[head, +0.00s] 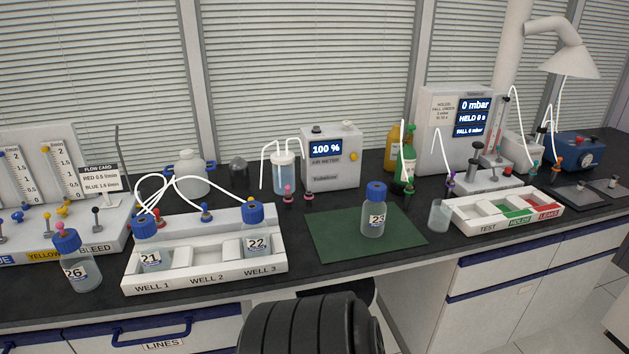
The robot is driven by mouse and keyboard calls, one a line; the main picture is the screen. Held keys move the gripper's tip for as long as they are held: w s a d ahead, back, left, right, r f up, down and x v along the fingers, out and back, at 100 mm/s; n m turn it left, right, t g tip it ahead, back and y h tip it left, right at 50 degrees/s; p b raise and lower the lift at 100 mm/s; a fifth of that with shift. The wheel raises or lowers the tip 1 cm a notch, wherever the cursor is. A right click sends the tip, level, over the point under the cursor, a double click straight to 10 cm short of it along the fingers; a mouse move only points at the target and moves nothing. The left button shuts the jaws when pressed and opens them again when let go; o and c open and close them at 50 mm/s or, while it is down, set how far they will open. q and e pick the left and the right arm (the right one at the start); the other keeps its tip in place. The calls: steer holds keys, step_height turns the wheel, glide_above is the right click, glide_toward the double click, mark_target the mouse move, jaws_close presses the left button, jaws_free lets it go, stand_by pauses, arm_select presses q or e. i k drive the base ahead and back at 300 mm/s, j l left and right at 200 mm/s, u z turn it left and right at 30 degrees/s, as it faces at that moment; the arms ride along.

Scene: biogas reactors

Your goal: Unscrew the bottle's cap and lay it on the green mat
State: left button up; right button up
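A clear bottle labelled 23 (374,222) stands upright on the green mat (330,236), right of the mat's middle. Its blue cap (376,190) sits on its neck. Most of the mat to the bottle's left is bare. Neither of my grippers shows in the head view.
A white rack (205,281) left of the mat holds bottles 21 (151,261) and 22 (257,242), with an empty-looking middle well. Bottle 26 (80,272) stands at far left. A small beaker (440,217) and a white tray (515,222) are right of the mat. The air meter (331,163) stands behind.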

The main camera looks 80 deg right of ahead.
mark_target(373, 214)
steer(key=z, duration=3.1)
steer(key=u, duration=0.35)
